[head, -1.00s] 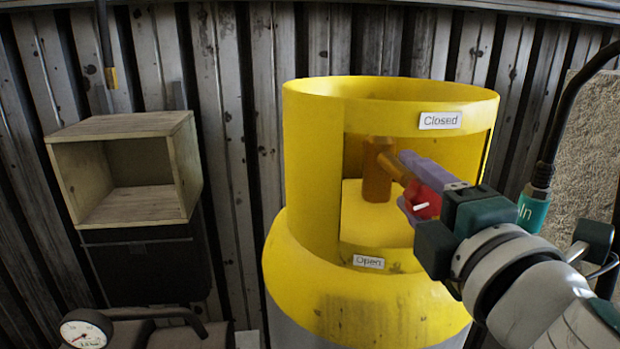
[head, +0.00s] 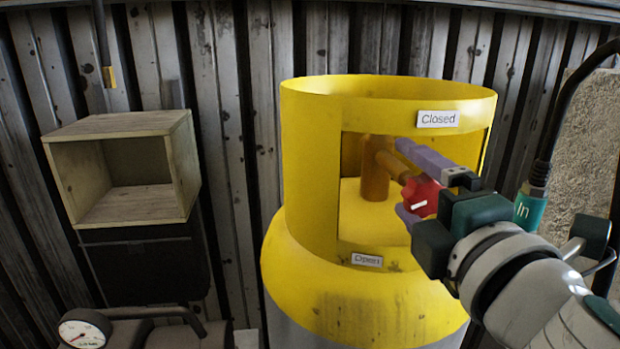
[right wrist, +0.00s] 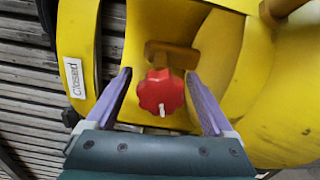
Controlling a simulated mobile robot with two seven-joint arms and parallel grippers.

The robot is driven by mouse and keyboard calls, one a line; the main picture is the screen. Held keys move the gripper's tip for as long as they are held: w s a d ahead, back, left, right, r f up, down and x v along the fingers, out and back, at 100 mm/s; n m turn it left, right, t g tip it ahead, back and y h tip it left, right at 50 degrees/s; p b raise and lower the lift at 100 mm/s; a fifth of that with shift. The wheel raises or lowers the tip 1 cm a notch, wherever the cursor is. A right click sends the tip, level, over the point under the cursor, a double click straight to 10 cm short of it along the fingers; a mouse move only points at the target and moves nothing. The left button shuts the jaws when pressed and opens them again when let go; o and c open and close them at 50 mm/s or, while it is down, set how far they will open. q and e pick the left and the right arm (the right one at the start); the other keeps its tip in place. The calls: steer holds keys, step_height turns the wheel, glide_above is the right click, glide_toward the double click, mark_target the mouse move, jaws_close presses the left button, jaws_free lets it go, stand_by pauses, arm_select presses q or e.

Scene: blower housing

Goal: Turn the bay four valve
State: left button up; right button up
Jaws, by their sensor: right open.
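The valve has a red lobed knob (head: 421,196) with a white pointer mark. It sits on an orange-brown stem (head: 377,170) inside the opening of a yellow collar (head: 310,160) on a tank. A "Closed" label (head: 437,119) is on the collar above the opening, and an "Open" label (head: 367,260) is below it. My right gripper (head: 415,180) is open, with its purple fingers on either side of the knob. In the right wrist view the knob (right wrist: 161,92) is between the two fingers, with gaps on both sides. My left gripper is not in view.
An empty wooden box (head: 125,208) hangs on the corrugated wall at the left. A round gauge (head: 84,331) is at the lower left. A black hose with a teal "In" connector (head: 530,207) runs close to my right arm. A rough stone block (head: 580,145) stands at the right.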

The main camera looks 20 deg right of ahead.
steer(key=b+v, duration=0.4)
steer(key=v, duration=0.6)
steer(key=shift+w, duration=0.1)
